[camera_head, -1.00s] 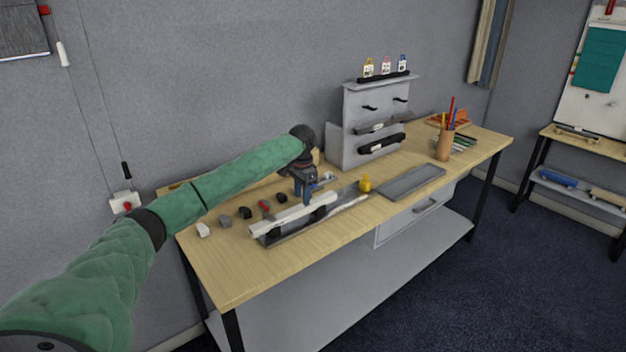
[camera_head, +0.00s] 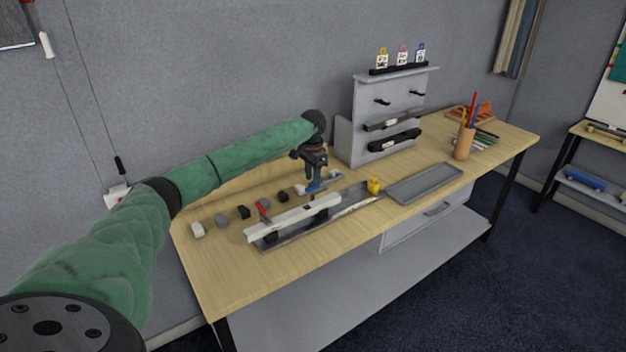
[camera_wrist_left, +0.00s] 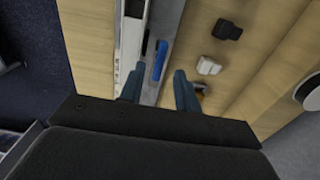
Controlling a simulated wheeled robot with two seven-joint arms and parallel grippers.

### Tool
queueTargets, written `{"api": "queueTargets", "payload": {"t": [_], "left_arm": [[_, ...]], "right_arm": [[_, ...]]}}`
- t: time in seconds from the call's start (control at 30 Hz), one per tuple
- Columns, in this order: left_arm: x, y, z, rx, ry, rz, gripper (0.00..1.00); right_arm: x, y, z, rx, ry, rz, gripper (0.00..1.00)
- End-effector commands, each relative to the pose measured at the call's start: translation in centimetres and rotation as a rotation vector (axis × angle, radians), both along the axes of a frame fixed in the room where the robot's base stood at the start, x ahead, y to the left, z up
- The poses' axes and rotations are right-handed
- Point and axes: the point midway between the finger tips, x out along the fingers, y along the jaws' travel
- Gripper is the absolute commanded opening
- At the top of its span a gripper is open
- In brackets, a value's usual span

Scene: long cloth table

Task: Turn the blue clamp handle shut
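The blue clamp handle (camera_wrist_left: 160,60) shows in the left wrist view as a short blue bar standing along the grey strip beside the white bar (camera_wrist_left: 131,45). My left gripper (camera_wrist_left: 159,80) is open, with its two blue-grey fingers apart and the handle in line with the gap between them. I cannot tell whether a finger touches it. In the head view my left gripper (camera_head: 314,184) points down just behind the white bar (camera_head: 292,217) of the clamp fixture. Blue at its tips there cannot be clearly split into fingers and handle. My right gripper is out of view.
A red handle (camera_head: 262,209) stands at the fixture's left part. Several small blocks, such as a white one (camera_head: 198,230), lie to the left. A yellow object (camera_head: 374,185) and a grey tray (camera_head: 425,184) are to the right. A grey rack (camera_head: 385,115) stands behind.

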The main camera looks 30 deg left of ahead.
Motion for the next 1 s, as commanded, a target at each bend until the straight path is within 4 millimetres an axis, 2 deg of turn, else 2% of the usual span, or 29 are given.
{"api": "queueTargets", "payload": {"t": [0.3,0.6,0.77,0.8,1.0], "left_arm": [[0.0,0.0,-2.6,0.001,0.000,0.000,0.33],[0.0,0.0,-2.9,0.001,-0.001,0.000,0.33],[0.0,0.0,-2.8,0.001,-0.001,0.000,0.03],[0.0,0.0,-2.8,0.001,-0.001,0.000,0.00],[0.0,0.0,-2.8,0.001,-0.001,-0.004,0.00]], "right_arm": [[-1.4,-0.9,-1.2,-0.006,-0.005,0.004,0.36],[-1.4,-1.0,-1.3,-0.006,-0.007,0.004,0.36],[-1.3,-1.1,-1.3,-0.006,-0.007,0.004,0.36],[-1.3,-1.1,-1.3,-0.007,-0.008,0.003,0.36],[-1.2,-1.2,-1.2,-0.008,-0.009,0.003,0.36]]}}
